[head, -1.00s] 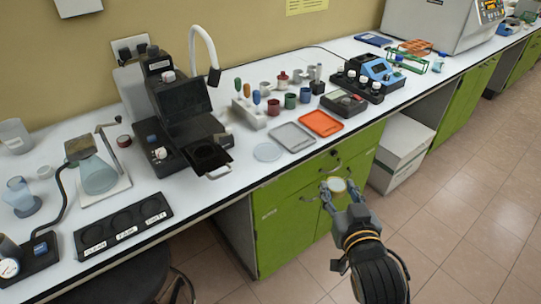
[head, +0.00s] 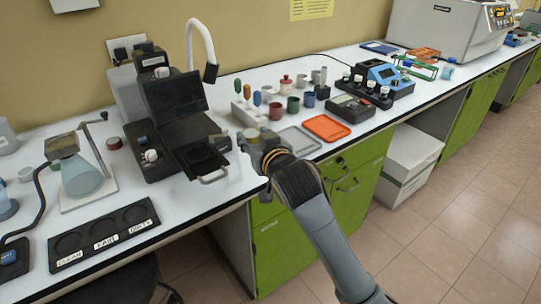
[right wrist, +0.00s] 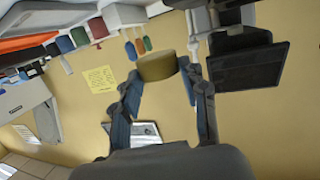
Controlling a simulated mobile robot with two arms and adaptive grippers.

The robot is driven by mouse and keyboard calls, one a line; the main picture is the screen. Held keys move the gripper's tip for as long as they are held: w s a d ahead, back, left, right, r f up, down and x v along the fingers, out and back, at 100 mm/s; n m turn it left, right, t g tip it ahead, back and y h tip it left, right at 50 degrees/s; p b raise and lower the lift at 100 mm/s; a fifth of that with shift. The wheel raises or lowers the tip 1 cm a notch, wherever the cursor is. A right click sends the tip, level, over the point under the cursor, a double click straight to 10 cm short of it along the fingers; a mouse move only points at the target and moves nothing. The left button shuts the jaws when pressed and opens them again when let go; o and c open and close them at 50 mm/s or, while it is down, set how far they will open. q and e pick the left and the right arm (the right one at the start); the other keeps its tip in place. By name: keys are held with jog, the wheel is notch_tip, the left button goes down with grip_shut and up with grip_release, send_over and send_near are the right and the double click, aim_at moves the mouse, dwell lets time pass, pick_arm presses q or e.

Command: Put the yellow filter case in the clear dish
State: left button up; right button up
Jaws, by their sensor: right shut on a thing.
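My right gripper (head: 249,141) is over the bench edge, in front of the coloured pots. In the head view only a little of the case shows at the fingertips. The clear dish is not visible now; my right gripper and wrist cover the place where it lay, left of the grey tray. I cannot tell the height of the case above the bench. My left gripper is not in view.
The grey tray (head: 300,141) and orange tray (head: 326,128) lie right of my gripper. Several small pots and coloured-topped tubes stand behind. A black three-well tray (head: 104,231) lies at front left.

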jog(key=w+d+f, duration=0.2)
jog(key=w+f, duration=0.1)
jog(key=w+d+f, duration=0.1)
jog(key=w+f, duration=0.1)
jog(key=shift+w+f, duration=0.15)
jog(key=shift+f, duration=0.05)
jog(key=shift+w+d+f, duration=0.2)
jog(key=shift+w+f, duration=0.2)
jog(key=shift+f, duration=0.1)
jog(key=f, duration=0.3)
jog(key=shift+w+d+f, duration=0.15)
jog(key=shift+w+d, duration=0.05)
jog(key=shift+w, duration=0.05)
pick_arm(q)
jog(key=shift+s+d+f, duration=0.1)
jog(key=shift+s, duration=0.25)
pick_arm(e)
jog(key=shift+f, duration=0.25)
jog(key=shift+f, duration=0.1)
jog(key=o, duration=0.9)
jog(key=shift+o, duration=0.2)
